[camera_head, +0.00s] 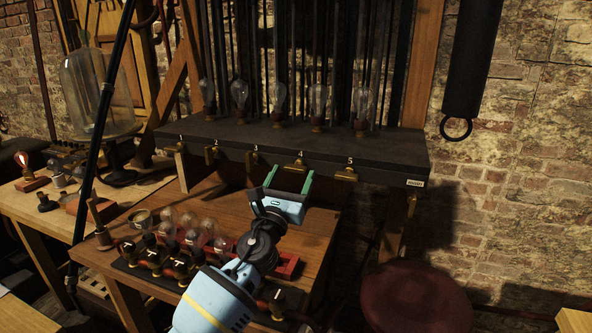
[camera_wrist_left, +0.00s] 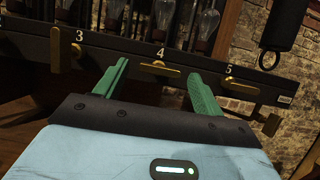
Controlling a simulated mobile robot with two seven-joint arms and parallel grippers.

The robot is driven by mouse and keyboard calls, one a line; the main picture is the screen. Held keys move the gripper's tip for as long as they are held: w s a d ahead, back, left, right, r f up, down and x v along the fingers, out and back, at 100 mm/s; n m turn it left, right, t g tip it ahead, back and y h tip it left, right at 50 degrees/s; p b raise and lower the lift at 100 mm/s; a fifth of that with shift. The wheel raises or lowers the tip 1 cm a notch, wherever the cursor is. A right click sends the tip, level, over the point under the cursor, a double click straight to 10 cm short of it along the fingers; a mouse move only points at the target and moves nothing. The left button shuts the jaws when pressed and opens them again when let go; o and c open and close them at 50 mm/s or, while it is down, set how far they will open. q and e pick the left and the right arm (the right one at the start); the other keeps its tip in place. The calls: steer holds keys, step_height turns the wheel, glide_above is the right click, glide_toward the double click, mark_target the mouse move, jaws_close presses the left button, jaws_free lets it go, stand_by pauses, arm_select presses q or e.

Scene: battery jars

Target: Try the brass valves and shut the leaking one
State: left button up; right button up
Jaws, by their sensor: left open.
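Numbered brass valves line the front edge of a dark shelf. Valve 4 (camera_head: 296,167) has its handle lying level in the left wrist view (camera_wrist_left: 160,70). Valve 5 (camera_head: 347,175) is to its right, also level in the wrist view (camera_wrist_left: 240,87). Valve 3 (camera_wrist_left: 56,48) stands upright at the left there. Valve 2 (camera_head: 211,154) is farther left in the head view. My left gripper (camera_head: 289,180) is open, its green fingers reaching up either side of valve 4, with nothing held. Whether a finger touches the handle I cannot tell. My right gripper is out of view. No leak is visible.
Glass bulbs (camera_head: 239,95) stand on the dark shelf (camera_head: 400,148). Below is a wooden bench (camera_head: 150,193) with more bulbs and red fittings. A red round stool (camera_head: 415,295) stands at right. A dark cylinder with a ring (camera_head: 456,128) hangs at upper right.

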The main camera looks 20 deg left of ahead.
mark_target(296, 167)
arm_select(q)
steer(key=shift+x, duration=0.95)
steer(key=shift+w+r, duration=0.25)
steer(key=shift+w, duration=0.3)
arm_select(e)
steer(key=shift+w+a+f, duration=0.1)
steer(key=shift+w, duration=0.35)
arm_select(q)
steer(key=shift+c, duration=0.3)
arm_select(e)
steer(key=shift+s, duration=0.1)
arm_select(q)
steer(key=c, duration=0.9)
steer(key=shift+c, duration=0.2)
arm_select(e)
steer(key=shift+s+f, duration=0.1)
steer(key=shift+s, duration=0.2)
